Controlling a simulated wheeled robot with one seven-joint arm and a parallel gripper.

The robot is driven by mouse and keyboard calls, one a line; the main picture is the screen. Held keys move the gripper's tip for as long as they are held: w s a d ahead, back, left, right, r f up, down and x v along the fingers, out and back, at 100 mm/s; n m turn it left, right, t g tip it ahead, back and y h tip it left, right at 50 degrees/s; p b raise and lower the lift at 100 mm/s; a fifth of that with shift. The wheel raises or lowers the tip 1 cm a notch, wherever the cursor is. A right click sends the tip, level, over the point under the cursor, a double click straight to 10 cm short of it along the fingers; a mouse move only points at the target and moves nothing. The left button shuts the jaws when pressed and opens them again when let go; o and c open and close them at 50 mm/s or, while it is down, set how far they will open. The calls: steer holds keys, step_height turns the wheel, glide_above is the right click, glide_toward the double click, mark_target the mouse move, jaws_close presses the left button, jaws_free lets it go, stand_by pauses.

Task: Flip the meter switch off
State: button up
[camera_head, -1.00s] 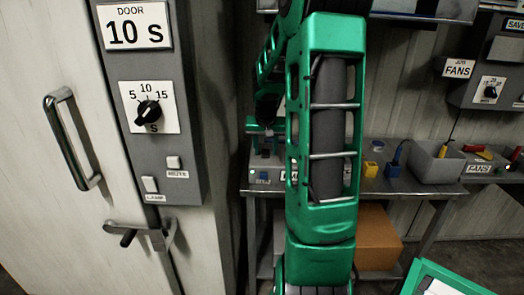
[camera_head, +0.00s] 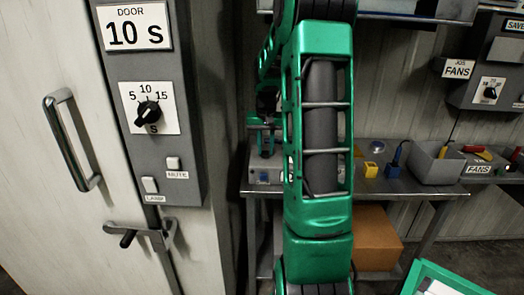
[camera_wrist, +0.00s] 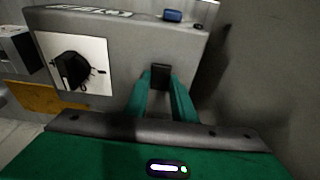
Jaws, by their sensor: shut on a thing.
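In the wrist view, a small black switch (camera_wrist: 160,73) stands out from the face of a grey box (camera_wrist: 120,50). I cannot tell which way the switch is set. My gripper (camera_wrist: 160,88) has its two green fingers shut on the switch from both sides. The box also carries a black knob (camera_wrist: 72,70) on a white plate, a blue button (camera_wrist: 172,15) and a label too tilted to read, so I cannot confirm it is the meter. In the head view the grey box (camera_head: 268,176) is on the bench, partly hidden by my arm.
A metal bench (camera_head: 400,186) holds a yellow block (camera_head: 370,170), a blue plug (camera_head: 395,160) and a grey bin (camera_head: 435,165). A cardboard box (camera_head: 375,240) stands below. A door panel (camera_head: 150,100) with a dial is close on the left.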

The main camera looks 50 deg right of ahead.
steer(key=shift+w, duration=0.1)
steer(key=o, duration=1.1)
steer(key=shift+c, duration=0.2)
steer(key=shift+r, duration=0.15)
step_height(320, 180, up, 10)
steer(key=s+a, duration=0.1)
steer(key=shift+s+a+r, duration=0.15)
steer(key=shift+a, duration=0.2)
steer(key=s+a+f+n+y, duration=0.1)
steer(key=s+a+f, duration=0.2)
steer(key=s+a, duration=0.8)
steer(key=s+a+f+n+g, duration=0.1)
steer(key=s+a+f, duration=0.3)
steer(key=s+a, duration=0.8)
steer(key=s+n, duration=0.1)
steer(key=s, duration=0.1)
steer(key=shift+s+a+n+y, duration=0.25)
steer(key=shift+s+n+y, duration=0.05)
steer(key=shift+s+y, duration=0.1)
